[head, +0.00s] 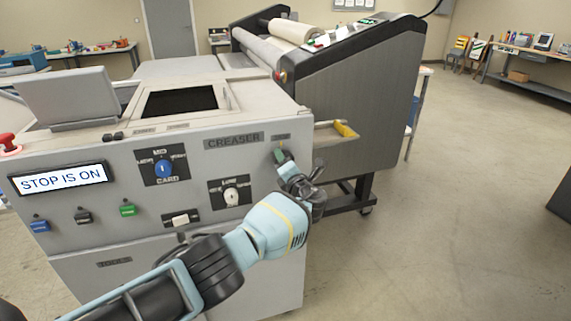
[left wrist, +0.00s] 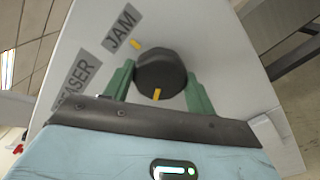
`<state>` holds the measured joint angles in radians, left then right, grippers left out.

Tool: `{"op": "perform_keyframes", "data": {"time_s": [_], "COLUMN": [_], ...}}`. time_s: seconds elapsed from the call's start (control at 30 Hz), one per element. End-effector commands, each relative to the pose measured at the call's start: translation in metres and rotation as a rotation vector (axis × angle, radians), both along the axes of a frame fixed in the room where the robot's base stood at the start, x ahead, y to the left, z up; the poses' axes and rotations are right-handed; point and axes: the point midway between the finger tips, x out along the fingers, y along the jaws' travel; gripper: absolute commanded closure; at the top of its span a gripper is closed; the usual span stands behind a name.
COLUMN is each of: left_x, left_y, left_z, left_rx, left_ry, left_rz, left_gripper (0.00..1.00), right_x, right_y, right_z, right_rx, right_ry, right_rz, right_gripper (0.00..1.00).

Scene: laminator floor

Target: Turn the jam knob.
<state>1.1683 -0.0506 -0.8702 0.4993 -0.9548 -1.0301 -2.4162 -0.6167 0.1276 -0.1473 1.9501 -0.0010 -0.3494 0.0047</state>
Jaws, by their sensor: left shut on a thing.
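The jam knob (left wrist: 161,68) is a round black knob on the creaser's grey front panel, beside a label reading JAM (left wrist: 122,27). It has a yellow pointer line, which lies on its lower side in the left wrist view. A separate yellow mark (left wrist: 135,44) is on the panel at the knob's upper left, apart from the pointer. My left gripper (left wrist: 159,80) has its green fingers closed on both sides of the knob. In the head view the left gripper (head: 281,157) is at the panel's upper right and hides the knob. My right gripper is not in view.
The creaser's display (head: 59,179) reads STOP IS ON. A blue card knob (head: 163,169), a white knob (head: 231,196) and several buttons share the panel. A tray (head: 332,137) juts out beyond the panel's right edge. A dark laminator (head: 345,90) stands behind; floor at right is clear.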

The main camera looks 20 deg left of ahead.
Motion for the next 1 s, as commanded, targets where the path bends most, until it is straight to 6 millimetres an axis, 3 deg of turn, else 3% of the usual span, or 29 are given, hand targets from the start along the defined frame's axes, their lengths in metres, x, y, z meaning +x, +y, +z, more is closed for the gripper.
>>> {"op": "perform_keyframes", "data": {"time_s": [0.47, 0.5, 0.63, 1.0], "left_x": [-0.0002, -0.0002, -0.0002, -0.0006], "left_y": [0.0003, 0.0003, 0.0004, -0.0003], "left_z": [-0.0009, -0.0009, -0.0008, -0.0009], "left_rx": [0.012, 0.012, 0.011, 0.010], "left_ry": [0.009, 0.009, 0.008, 0.008], "left_rz": [0.001, 0.001, 0.001, 0.001], "left_gripper": [0.67, 0.41, 0.24, 0.22], "right_x": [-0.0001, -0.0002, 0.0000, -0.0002], "right_y": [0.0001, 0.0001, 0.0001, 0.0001], "right_z": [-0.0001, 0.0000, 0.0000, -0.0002], "right_rx": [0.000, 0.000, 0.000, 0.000], "right_ry": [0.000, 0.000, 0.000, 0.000], "right_rz": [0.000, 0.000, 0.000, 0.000], "right_gripper": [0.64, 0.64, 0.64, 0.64]}}
